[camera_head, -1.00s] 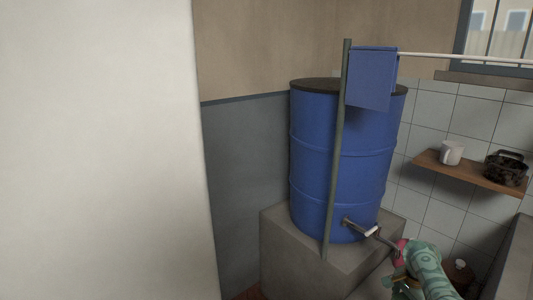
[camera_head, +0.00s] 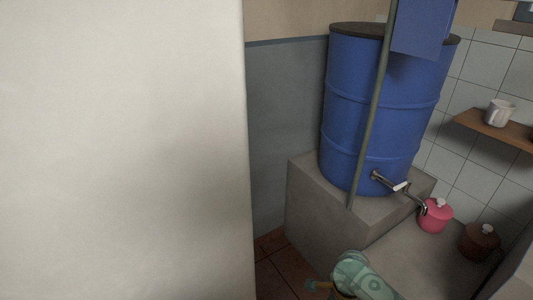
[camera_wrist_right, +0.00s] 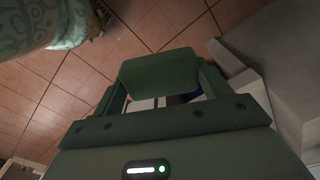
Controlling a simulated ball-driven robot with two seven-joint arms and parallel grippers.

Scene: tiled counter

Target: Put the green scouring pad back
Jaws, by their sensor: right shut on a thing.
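The green scouring pad (camera_wrist_right: 158,70) is a dark green block in the right wrist view, held across the tips of my right gripper (camera_wrist_right: 160,82). The gripper is shut on it, above a tiled floor. The pad cannot be made out in the head view. There, part of one of my teal arms (camera_head: 362,277) shows at the bottom edge, with its gripper not clearly visible. My left gripper is not in view.
A blue barrel (camera_head: 372,120) with a tap (camera_head: 395,186) stands on a concrete block (camera_head: 320,205). A pink lidded pot (camera_head: 434,216) and a brown pot (camera_head: 480,242) stand on the grey counter (camera_head: 405,258). A shelf (camera_head: 495,131) holds a white mug (camera_head: 499,112). A pale wall (camera_head: 120,150) fills the left.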

